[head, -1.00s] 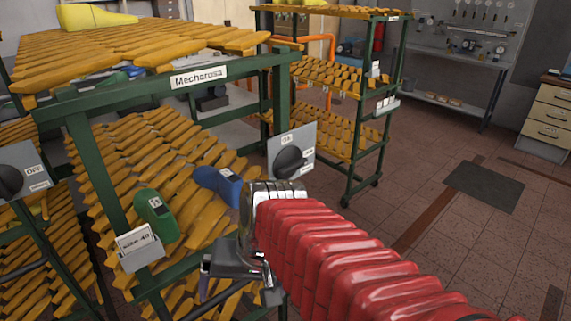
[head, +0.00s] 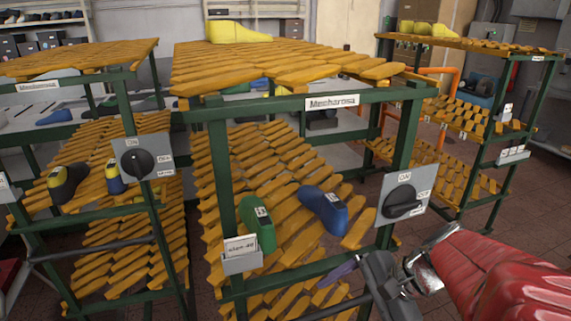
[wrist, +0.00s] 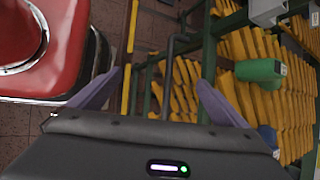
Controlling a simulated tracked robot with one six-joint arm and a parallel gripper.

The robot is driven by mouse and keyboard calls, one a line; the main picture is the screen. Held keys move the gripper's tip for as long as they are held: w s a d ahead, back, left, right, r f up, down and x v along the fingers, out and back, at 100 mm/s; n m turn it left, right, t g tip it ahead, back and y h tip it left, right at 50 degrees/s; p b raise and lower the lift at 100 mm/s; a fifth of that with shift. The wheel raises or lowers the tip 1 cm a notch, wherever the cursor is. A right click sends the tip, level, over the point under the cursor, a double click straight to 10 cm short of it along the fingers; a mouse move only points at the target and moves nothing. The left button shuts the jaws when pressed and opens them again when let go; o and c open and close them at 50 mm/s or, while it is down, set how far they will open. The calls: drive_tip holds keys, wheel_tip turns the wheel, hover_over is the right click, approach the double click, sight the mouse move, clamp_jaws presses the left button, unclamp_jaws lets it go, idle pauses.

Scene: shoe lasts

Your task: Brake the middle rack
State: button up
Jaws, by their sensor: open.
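The middle rack (head: 215,165) has a green frame, a "Mecharosa" label and yellow slatted shelves. A grey plate with a black brake knob (head: 403,204) is on its right front post, marked ON at the top, with another label at the right. The knob's handle looks roughly sideways, towards the right label. My gripper (head: 345,275) is below and left of this knob, apart from it, in front of the lower shelf. Its purple fingers stand apart with nothing held between them in the wrist view (wrist: 159,78). The knob is not identifiable in the wrist view.
A green last (head: 257,222) and a blue last (head: 324,208) lie on the middle rack's sloping shelf. A card holder (head: 242,262) is on its left post. The left rack has its own knob (head: 137,162). The right rack (head: 490,130) stands behind, with floor between.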

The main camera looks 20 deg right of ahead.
drive_tip(key=w+d+r+m+t+y, duration=0.2)
drive_tip(key=w+d+m+t, duration=0.15)
drive_tip(key=m, duration=0.25)
drive_tip(key=m+t+h, duration=0.7)
drive_tip(key=m+t, duration=0.4)
drive_tip(key=m, duration=0.2)
approach(408, 208)
drive_tip(key=shift+g, duration=0.25)
drive_tip(key=s, duration=0.5)
drive_tip(key=shift+d+r, duration=0.15)
drive_tip(key=shift+r, duration=0.05)
drive_tip(key=shift+w, duration=0.1)
drive_tip(key=shift+w+a, duration=0.2)
drive_tip(key=shift+w, duration=3.2)
drive_tip(key=shift+w+a, duration=0.15)
drive_tip(key=shift+w, duration=3.25)
drive_tip(key=shift+c, duration=0.5)
drive_tip(key=c, duration=0.9)
drive_tip(key=shift+c, duration=0.2)
